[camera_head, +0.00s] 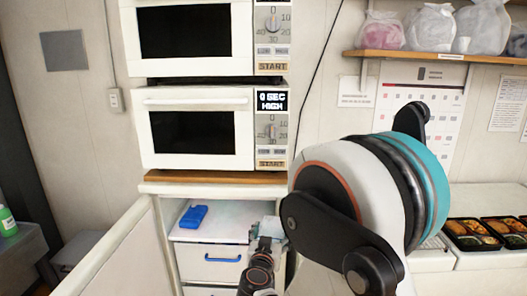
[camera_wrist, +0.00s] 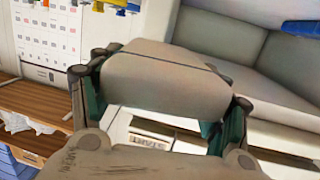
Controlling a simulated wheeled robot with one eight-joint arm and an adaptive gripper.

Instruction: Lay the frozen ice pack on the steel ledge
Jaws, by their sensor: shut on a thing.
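My gripper (camera_head: 266,240) is low in front of the white cabinet in the head view. It is shut on a pale grey block, which shows in the wrist view (camera_wrist: 165,80) between the teal finger pads. In the head view only a small pale part of the block (camera_head: 269,228) shows at the fingertips. I take it for the ice pack, but its label and frozen state cannot be told. A pale flat surface (camera_head: 228,219), possibly the steel ledge, lies in the cabinet opening beside and behind my gripper. A blue item (camera_head: 194,217) lies on its left part.
A white drawer with a blue handle (camera_head: 223,259) is below that surface. A white panel (camera_head: 125,258) stands at left. Two stacked microwaves (camera_head: 198,154) are above, on a wooden board (camera_head: 216,177). Bento trays (camera_head: 474,234) sit on the right counter. My arm hides the middle right.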

